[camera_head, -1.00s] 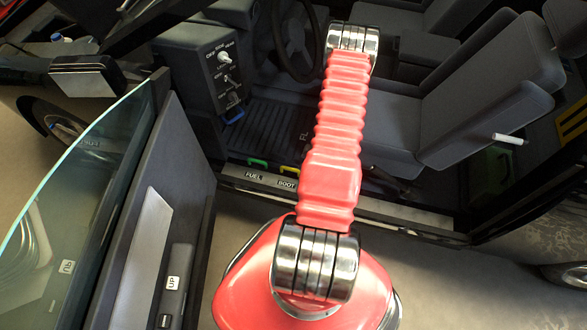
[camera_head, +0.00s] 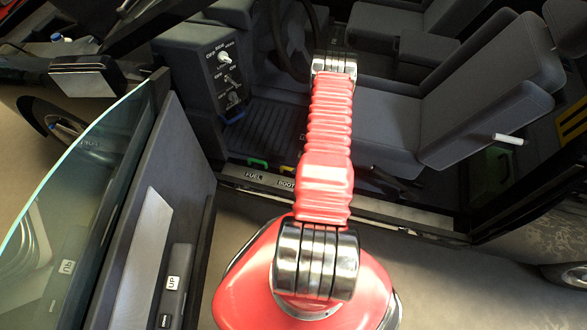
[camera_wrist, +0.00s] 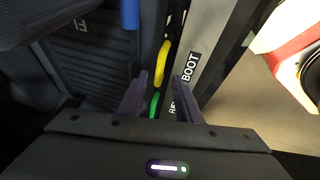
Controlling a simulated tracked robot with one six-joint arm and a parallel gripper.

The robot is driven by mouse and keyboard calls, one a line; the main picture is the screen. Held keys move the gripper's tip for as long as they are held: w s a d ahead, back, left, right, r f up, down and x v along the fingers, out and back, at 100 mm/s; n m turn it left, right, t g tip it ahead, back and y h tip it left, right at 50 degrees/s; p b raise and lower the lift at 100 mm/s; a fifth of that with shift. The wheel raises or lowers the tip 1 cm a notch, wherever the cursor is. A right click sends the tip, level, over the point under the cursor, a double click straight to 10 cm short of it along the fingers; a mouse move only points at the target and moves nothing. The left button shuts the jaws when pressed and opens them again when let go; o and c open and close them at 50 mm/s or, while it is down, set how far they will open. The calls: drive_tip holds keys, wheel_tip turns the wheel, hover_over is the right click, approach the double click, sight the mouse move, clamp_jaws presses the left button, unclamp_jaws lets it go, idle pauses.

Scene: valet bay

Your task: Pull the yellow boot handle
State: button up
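The yellow boot handle (camera_wrist: 161,61) shows in the wrist view just ahead of my fingertips, beside the sill label BOOT (camera_wrist: 190,68). My gripper (camera_wrist: 161,76) is open and empty, with a finger on either side of the line towards the handle. I cannot tell whether the fingers touch it. In the head view only a small part of the yellow handle (camera_head: 284,169) shows at the sill, left of my red arm. My gripper is hidden there behind the arm.
A green handle (camera_wrist: 154,104) sits near the yellow one, between my fingers in the wrist view, by the FUEL label (camera_head: 254,176). A blue handle (camera_wrist: 130,14) is further off. The seat (camera_head: 480,110), steering wheel (camera_head: 292,45) and open door (camera_head: 150,210) surround the arm.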

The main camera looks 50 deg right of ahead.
sight(292, 169)
drive_tip(key=shift+x, duration=2.5)
drive_tip(key=shift+c, duration=0.2)
clamp_jaws()
